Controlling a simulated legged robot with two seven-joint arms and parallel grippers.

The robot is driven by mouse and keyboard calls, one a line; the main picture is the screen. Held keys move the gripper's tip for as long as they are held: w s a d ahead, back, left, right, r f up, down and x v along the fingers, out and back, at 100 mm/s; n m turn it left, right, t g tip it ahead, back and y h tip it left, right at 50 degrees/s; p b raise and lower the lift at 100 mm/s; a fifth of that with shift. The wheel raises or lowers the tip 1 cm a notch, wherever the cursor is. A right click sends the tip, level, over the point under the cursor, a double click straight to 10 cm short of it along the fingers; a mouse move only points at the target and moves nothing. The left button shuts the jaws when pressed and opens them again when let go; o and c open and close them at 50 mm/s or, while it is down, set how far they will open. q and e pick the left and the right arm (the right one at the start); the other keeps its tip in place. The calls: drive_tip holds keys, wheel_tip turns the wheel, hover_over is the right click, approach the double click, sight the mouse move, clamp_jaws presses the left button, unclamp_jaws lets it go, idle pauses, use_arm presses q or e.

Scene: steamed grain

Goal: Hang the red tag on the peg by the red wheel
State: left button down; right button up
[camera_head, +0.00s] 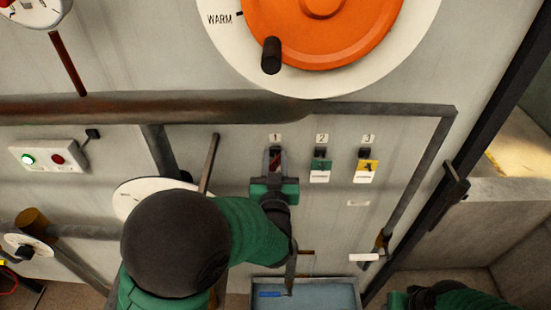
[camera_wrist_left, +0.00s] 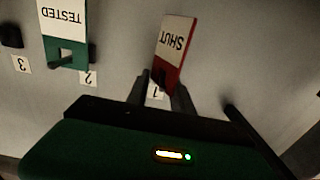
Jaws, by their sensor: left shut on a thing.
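My left gripper (camera_head: 275,162) is at the wall under label 1, shut on the red tag (camera_head: 273,160). In the left wrist view the tag (camera_wrist_left: 172,62) is red with a white part reading SHUT, slightly tilted. The fingertips (camera_wrist_left: 160,88) grip near its red end, close to label 1. Whether the tag still hangs on a peg there is hidden. No clearly red wheel shows; a large orange wheel (camera_head: 325,25) with a dark knob is at the top. My right gripper (camera_head: 405,299) is at the bottom right edge, its fingers not discernible.
A green tag (camera_head: 320,170) and a yellow tag (camera_head: 367,167) hang under labels 2 and 3. A brown pipe (camera_head: 200,106) crosses above. My left arm partly hides a white disc (camera_head: 130,190) and a lever (camera_head: 210,160). A blue-grey tray (camera_head: 330,293) is below.

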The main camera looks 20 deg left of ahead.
sight(275, 162)
use_arm(q)
drive_tip(key=shift+s+d+f, duration=0.1)
drive_tip(key=shift+s+f, duration=0.15)
drive_tip(key=shift+s, duration=0.2)
drive_tip(key=shift+v, duration=1.05)
